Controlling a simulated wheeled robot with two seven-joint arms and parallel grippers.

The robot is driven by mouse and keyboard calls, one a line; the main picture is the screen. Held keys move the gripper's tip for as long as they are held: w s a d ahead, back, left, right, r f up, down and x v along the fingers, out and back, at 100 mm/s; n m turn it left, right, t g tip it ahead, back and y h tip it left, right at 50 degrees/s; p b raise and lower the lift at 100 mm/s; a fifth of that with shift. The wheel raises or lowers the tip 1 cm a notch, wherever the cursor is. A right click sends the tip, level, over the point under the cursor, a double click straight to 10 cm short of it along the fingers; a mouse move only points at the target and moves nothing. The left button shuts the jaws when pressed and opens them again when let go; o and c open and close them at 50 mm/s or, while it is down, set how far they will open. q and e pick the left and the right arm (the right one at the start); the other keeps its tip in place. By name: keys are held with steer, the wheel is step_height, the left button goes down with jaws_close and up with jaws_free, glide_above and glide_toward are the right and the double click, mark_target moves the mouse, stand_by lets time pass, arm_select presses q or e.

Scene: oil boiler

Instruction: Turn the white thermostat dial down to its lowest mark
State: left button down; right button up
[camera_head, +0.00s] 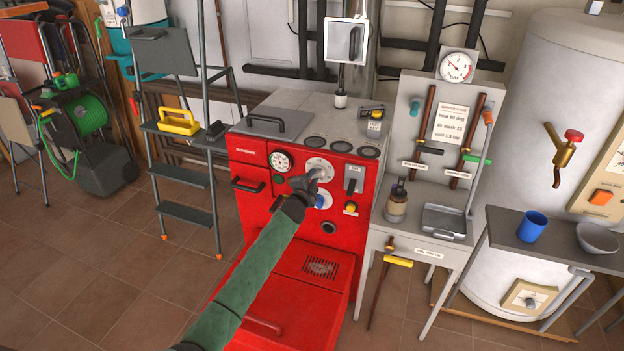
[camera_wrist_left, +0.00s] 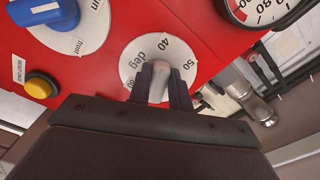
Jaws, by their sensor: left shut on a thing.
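The white thermostat dial (camera_head: 319,165) is on the front panel of the red boiler (camera_head: 257,170). In the left wrist view its round plate (camera_wrist_left: 138,50) carries marks including 40, 50 and "deg", with a pale grey-white knob (camera_wrist_left: 160,74) at its middle. My left gripper (camera_head: 307,183) reaches the dial, and in the left wrist view its two dark fingers (camera_wrist_left: 162,94) are shut on the knob from both sides. The fingers hide part of the knob and plate, so I cannot tell which mark it points to. My right gripper is in neither view.
A blue-pointered dial marked "frost" (camera_wrist_left: 80,20) and a yellow button (camera_wrist_left: 41,85) sit close by on the panel. A round gauge (camera_head: 281,161) is left of the dial. A ladder (camera_head: 185,130) stands left, a workbench (camera_head: 420,245) right.

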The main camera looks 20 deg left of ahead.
arm_select(q)
steer(key=shift+f+n, duration=0.15)
steer(key=shift+n, duration=0.25)
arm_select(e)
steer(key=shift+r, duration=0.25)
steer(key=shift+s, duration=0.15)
arm_select(q)
steer(key=c, duration=1.3)
jaws_free()
steer(key=s+b, duration=0.1)
steer(key=s, duration=0.2)
steer(key=shift+s+a+f, duration=0.1)
steer(key=shift+s+f, duration=0.05)
steer(key=shift+s, duration=0.2)
glide_toward(313, 178)
steer(key=shift+w+b, duration=0.35)
steer(key=shift+w, duration=0.3)
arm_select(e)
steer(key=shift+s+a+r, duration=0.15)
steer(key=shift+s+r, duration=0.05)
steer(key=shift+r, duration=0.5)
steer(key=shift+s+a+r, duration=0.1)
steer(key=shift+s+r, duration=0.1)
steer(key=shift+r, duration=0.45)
